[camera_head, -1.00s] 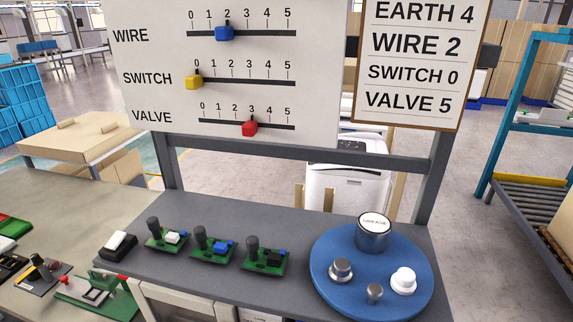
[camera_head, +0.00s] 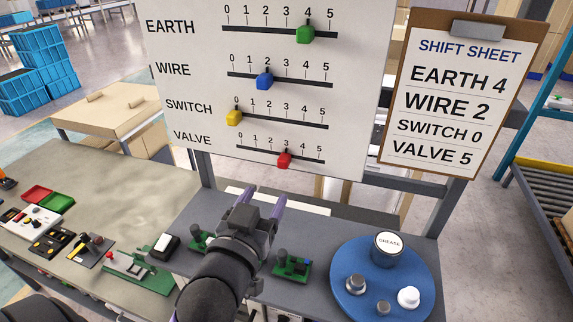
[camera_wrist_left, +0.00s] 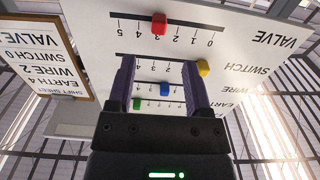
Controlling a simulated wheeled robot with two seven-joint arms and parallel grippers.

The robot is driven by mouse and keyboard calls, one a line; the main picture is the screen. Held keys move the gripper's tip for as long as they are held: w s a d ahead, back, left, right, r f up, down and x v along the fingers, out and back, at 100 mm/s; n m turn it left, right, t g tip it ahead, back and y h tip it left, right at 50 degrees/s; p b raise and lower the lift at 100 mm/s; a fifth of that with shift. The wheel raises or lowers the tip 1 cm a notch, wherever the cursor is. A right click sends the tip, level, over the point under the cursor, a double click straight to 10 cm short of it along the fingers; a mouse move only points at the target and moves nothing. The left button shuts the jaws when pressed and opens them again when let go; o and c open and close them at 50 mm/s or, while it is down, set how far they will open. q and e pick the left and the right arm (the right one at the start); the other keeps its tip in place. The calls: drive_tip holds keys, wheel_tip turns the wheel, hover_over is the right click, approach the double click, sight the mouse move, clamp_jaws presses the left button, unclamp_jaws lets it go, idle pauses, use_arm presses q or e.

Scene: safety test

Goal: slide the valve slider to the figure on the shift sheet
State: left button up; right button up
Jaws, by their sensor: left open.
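The red valve slider (camera_head: 284,160) sits at 3 on the bottom track of the white board (camera_head: 360,100). It also shows in the left wrist view (camera_wrist_left: 159,23), where the picture is upside down. The shift sheet (camera_head: 450,103) hangs on a clipboard to the right and reads EARTH 4, WIRE 2, SWITCH 0, VALVE 5. My left gripper (camera_head: 262,203) is open and empty, below the valve track and apart from the slider. In the left wrist view its fingers (camera_wrist_left: 160,85) point toward the board. My right gripper is not in view.
The green earth slider (camera_head: 305,34) is at 4, the blue wire slider (camera_head: 264,81) at 2, the yellow switch slider (camera_head: 233,118) at 0. A blue turntable (camera_head: 340,265) with a grease tin (camera_head: 388,250) stands on the bench at the right. Small green circuit boards (camera_head: 293,267) lie near my arm.

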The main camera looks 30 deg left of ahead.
sight(282, 169)
use_arm(q)
drive_tip(key=p+x, duration=0.1)
drive_tip(key=x, duration=0.8)
drive_tip(key=shift+w+f, duration=0.1)
drive_tip(key=shift+w, duration=0.15)
clamp_jaws()
idle(0.9)
